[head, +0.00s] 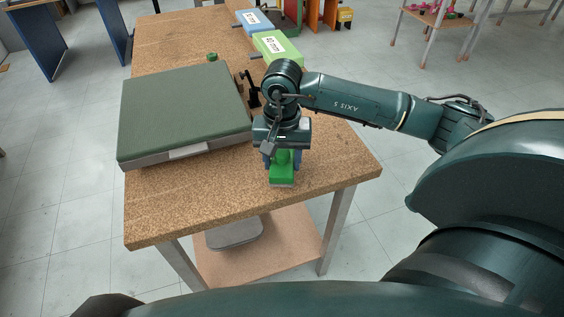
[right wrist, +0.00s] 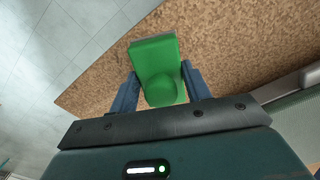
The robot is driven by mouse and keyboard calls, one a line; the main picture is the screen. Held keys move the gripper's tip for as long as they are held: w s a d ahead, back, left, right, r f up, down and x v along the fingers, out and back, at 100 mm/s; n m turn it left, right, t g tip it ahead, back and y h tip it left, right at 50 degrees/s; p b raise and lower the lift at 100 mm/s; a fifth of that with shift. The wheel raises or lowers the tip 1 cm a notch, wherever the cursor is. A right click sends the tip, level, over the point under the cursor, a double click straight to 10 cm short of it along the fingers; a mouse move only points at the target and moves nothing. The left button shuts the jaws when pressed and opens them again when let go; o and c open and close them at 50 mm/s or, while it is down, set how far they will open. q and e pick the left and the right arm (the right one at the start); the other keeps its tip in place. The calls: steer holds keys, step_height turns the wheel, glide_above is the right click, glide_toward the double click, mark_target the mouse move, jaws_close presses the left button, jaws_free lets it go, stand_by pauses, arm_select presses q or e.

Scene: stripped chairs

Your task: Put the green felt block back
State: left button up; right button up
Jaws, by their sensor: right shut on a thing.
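The green felt block (head: 282,174) is bright green with a rounded knob and a greyish underside. It is at the near right part of the cork-brown table (head: 190,215). My right gripper (head: 281,158) points down and is shut on it. In the right wrist view the block (right wrist: 154,55) sits between the two blue fingers of the gripper (right wrist: 163,88), with the knob nearest the palm. I cannot tell whether its underside touches the table. My left gripper is not in view.
A large grey-green padded seat (head: 185,105) lies left of the gripper. A green box (head: 285,52) and a blue box (head: 262,30) with white labels stand behind. A small green knob (head: 212,57) shows beyond the seat. The table's front strip is clear.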

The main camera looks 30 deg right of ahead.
mark_target(282, 153)
steer(key=shift+f, duration=0.95)
steer(key=o, duration=0.9)
steer(key=shift+r, duration=0.1)
steer(key=shift+r, duration=0.25)
step_height(282, 153, up, 12)
steer(key=shift+f, duration=0.15)
